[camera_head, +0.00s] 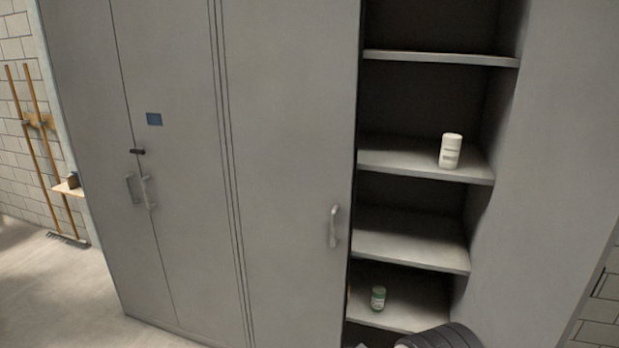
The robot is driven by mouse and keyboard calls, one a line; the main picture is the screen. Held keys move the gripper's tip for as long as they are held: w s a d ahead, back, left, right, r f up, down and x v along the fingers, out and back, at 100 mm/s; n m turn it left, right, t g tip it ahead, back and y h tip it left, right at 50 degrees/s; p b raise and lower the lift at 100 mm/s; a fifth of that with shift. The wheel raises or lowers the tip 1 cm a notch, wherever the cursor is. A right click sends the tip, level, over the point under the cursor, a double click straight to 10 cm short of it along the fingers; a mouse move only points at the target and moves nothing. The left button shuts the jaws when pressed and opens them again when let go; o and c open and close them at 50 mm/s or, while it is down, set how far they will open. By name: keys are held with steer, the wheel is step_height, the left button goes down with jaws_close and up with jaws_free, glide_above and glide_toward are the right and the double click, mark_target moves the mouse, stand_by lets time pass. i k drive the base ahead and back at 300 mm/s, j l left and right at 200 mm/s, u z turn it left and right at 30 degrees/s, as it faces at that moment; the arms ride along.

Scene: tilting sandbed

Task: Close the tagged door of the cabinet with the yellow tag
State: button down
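A grey cabinet stands with its left door (290,130) shut, with an upright handle (334,226) near its right edge. The right half is open and shows shelves (410,240). A wide plain grey panel (560,150) at the right edge of the opening looks like the door swung outward; no handle or tag shows on it. No yellow tag is visible in this view. My gripper is not in view; a dark ribbed part at the bottom looks like mine.
A white container (451,151) stands on a middle shelf and a small green-and-white jar (378,298) on the lowest visible shelf. At far left, long-handled tools (40,150) lean by a tiled wall. Clear floor (60,300) shows at lower left.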

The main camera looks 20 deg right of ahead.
mark_target(551, 230)
steer(key=k+l, duration=0.1)
steer(key=l, duration=0.25)
steer(key=k+l+u, duration=0.1)
steer(key=l, duration=0.3)
steer(key=k+l, duration=0.15)
steer(key=l, duration=0.2)
steer(key=k+l+u, duration=0.1)
steer(key=l, duration=0.25)
steer(key=k+l, duration=0.15)
steer(key=l, duration=0.2)
steer(key=i+l, duration=0.1)
steer(key=l, duration=0.6)
steer(key=i+l+u, duration=0.1)
steer(key=l, duration=0.6)
